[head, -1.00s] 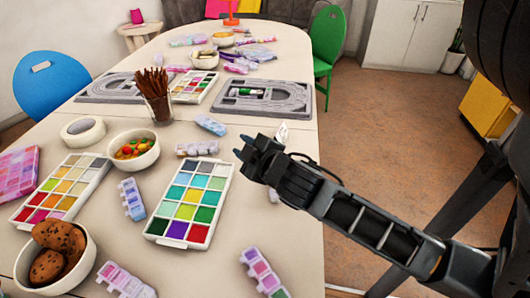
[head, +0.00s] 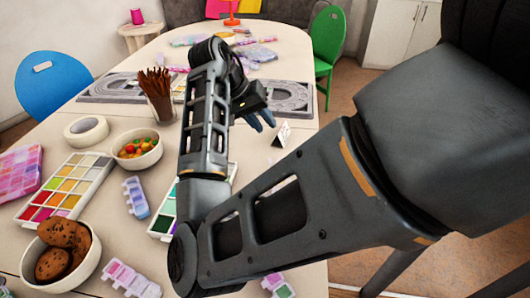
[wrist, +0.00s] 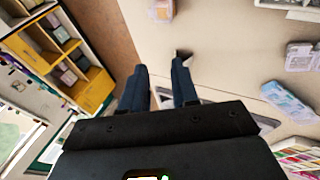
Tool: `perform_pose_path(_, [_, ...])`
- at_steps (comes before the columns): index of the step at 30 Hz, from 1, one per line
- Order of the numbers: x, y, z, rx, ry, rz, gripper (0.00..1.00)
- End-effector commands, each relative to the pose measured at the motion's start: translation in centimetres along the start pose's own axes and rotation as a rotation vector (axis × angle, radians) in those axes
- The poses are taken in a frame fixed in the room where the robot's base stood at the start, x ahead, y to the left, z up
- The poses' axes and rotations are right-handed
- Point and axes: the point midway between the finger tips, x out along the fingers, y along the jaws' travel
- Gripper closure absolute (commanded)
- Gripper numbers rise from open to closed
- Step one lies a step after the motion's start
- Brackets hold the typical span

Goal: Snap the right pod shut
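Several small pastel pods lie on the table; I cannot tell which is the right pod or whether their lids are open. In the head view, a pink-and-green pod (head: 280,285) shows at the bottom, partly behind my arm. A pink pod (head: 130,278) and a lilac-blue pod (head: 137,197) lie left of my arm. In the wrist view, a blue pod (wrist: 285,100) and a pale pod (wrist: 302,56) are at the right, and a pink-white pod (wrist: 160,10) is at the top. My gripper (head: 262,119) is above the table's right side. Its fingers (wrist: 158,86) are apart and empty.
A small white card (head: 282,133) stands near my gripper. Grey bead boards (head: 290,98) lie farther back. A brown-stick cup (head: 160,105), candy bowl (head: 136,152), cookie bowl (head: 82,278) and paint tray (head: 65,188) stand left. A yellow shelf (wrist: 97,92) is beside the table.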

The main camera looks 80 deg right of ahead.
Motion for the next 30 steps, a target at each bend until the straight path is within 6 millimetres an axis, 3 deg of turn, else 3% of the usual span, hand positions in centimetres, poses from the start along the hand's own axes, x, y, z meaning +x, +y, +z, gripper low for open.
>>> perform_pose_path(3, [-1.0, -1.2, 2.1, 0.014, -0.142, -0.038, 0.71])
perform_pose_path(9, [-1.4, -1.9, 3.8, 0.019, -0.238, -0.057, 0.71])
perform_pose_path(21, [4.1, -2.2, 5.1, 0.019, -0.238, -0.053, 0.71])
perform_pose_path(30, [5.8, -2.3, 5.5, 0.019, -0.237, -0.057, 0.71])
